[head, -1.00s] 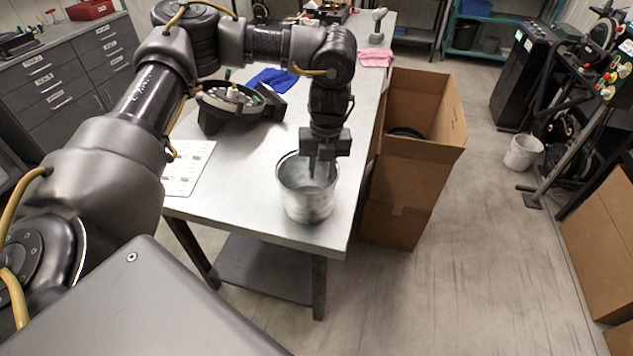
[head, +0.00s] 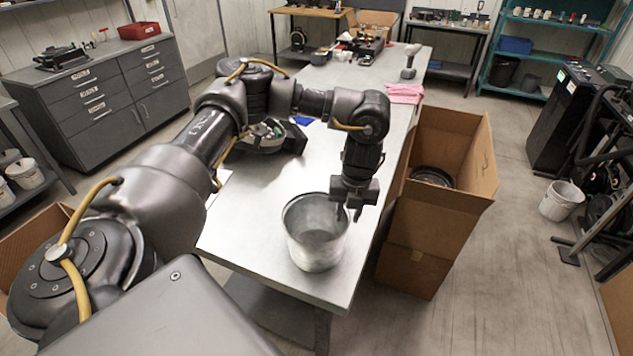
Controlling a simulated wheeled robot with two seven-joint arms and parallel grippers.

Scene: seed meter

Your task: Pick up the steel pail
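The steel pail (head: 318,252) stands upright on the near right part of the metal table, close to its right edge. It is open at the top and looks empty. My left gripper (head: 348,212) points down at the pail's right far rim. Its two fingers show apart, one in front of the pail's opening and the other just right of the rim. I cannot tell whether either finger touches the wall. My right gripper is not in view.
The metal table (head: 240,240) is bare left of the pail. A tall cardboard box (head: 430,220) stands against the table's right side. A pink cloth (head: 404,93) and a grey tool (head: 409,62) lie farther back.

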